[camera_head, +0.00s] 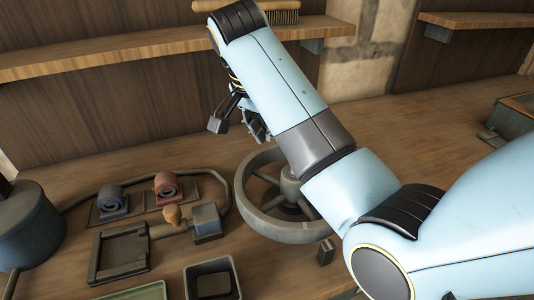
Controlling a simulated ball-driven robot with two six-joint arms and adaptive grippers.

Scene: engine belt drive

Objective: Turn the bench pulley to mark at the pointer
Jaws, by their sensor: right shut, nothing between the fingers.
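The bench pulley (248,205), a grey spoked wheel lying flat on the bench, is in the middle of the head view. My right arm crosses above it and hides its right and far parts. I cannot make out a mark on its rim. A small dark upright block (325,251) stands by the front right of the rim; I cannot tell whether it is the pointer. My right gripper (238,128) is above and beyond the far left side of the pulley, apart from it in the picture. It is shut and empty. My left gripper is out of view.
Left of the pulley are a blue part (112,200), a red part (167,187), a dark flat fixture (120,252) and a blue-grey block (207,222). A dark bin (212,282) is in front. A wooden shelf (110,55) overhangs the back.

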